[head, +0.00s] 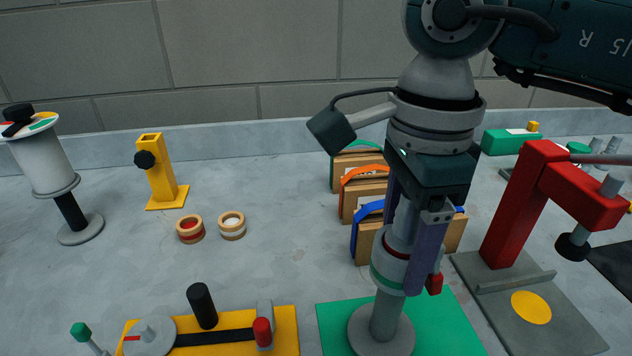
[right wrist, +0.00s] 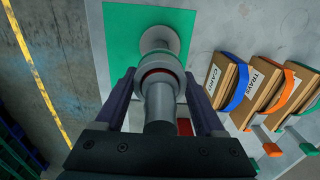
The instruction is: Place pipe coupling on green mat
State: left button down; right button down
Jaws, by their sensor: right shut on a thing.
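The pipe coupling (head: 393,257) is a grey cylinder with a red ring and a greenish band. My right gripper (head: 409,262) points down with its purple fingers shut around it; the right wrist view also shows the coupling (right wrist: 159,82) between the fingers (right wrist: 161,90). Below it, a narrower grey post on a round grey foot (head: 382,335) stands on the green mat (head: 452,325). I cannot tell whether the post and foot are part of the coupling or a separate stand. The mat also shows in the right wrist view (right wrist: 120,42). My left gripper is out of view.
Cardboard boxes (head: 363,190) with coloured straps stand behind my right gripper. A red press (head: 516,205) on a grey plate is at right. A yellow fixture (head: 285,325) lies left of the mat. Two tape-like rings (head: 232,226) sit farther back.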

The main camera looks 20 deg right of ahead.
jog(key=shift+f, duration=0.65)
jog(key=shift+f, duration=0.2)
grip_release()
jog(key=shift+r, duration=0.1)
